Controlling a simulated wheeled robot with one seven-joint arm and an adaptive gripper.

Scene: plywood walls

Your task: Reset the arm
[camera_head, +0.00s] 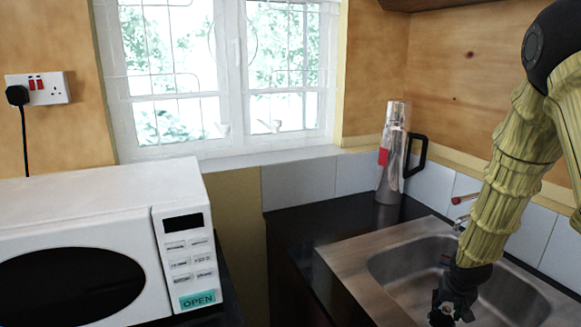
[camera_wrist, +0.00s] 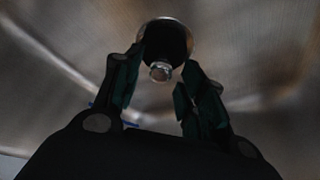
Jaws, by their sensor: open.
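My arm hangs down at the right of the head view. My gripper (camera_head: 452,308) is at its lower end, over the near left part of the metal sink (camera_head: 340,262). In the wrist view my gripper (camera_wrist: 158,98) is open, with its dark green fingers apart. Nothing is held between them. Beyond the fingertips the wrist view shows the metal sink surface (camera_wrist: 250,30) and a round dark drain opening with a shiny knob (camera_wrist: 161,71). The gripper's exact height above the sink is hard to tell.
A white microwave (camera_head: 110,215) stands at the left. A steel flask (camera_head: 392,160) with a black handle stands on the dark counter (camera_head: 310,232) behind the sink. A tap (camera_head: 462,222) is partly hidden by my arm. A window (camera_head: 225,70) is at the back.

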